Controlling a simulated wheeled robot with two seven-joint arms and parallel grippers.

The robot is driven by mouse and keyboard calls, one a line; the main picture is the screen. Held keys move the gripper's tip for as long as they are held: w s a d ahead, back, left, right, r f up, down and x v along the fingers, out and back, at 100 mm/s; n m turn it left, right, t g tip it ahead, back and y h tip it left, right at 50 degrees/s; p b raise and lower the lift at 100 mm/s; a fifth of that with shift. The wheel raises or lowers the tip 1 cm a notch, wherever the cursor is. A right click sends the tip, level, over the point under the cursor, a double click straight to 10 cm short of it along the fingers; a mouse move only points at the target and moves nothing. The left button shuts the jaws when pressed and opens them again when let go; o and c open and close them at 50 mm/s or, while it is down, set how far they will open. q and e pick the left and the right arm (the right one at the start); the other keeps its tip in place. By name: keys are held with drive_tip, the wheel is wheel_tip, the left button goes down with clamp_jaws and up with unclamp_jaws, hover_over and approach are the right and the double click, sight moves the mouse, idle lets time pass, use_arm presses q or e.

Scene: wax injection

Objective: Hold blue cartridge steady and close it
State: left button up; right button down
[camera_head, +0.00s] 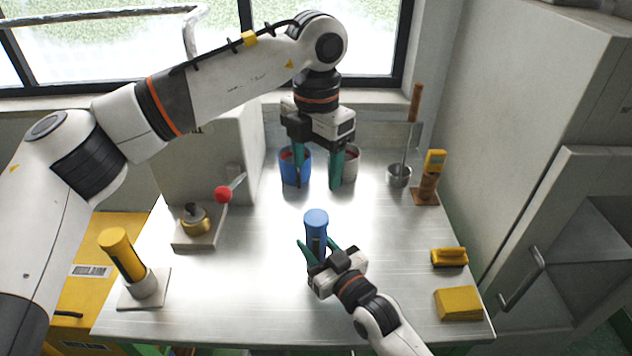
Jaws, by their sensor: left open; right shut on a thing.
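The blue cartridge (316,221) stands upright near the middle of the metal table, with a blue rounded top. My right gripper (318,248) is shut on the cartridge's lower part, coming in from the front right. The gripper and its fingers hide part of the cartridge's lower body. My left gripper (316,184) is open and empty above the table, pointing down behind the cartridge, with its two green fingers spread apart. I cannot tell whether the cartridge's top is fully closed.
Behind the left gripper stand a blue container (289,168) and a grey metal one (351,166). A yellow cylinder (122,255) tilts in a holder at left. A red-knobbed lever (223,194) stands behind it. A yellow brush (450,257) and yellow block (458,303) lie at right.

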use_arm(q)
drive_tip(key=shift+r, duration=0.4)
use_arm(e)
drive_tip(key=c, duration=0.8)
unclamp_jaws()
drive_tip(key=b+v, duration=0.1)
drive_tip(key=v, duration=1.1)
use_arm(q)
drive_tip(key=shift+f, duration=0.6)
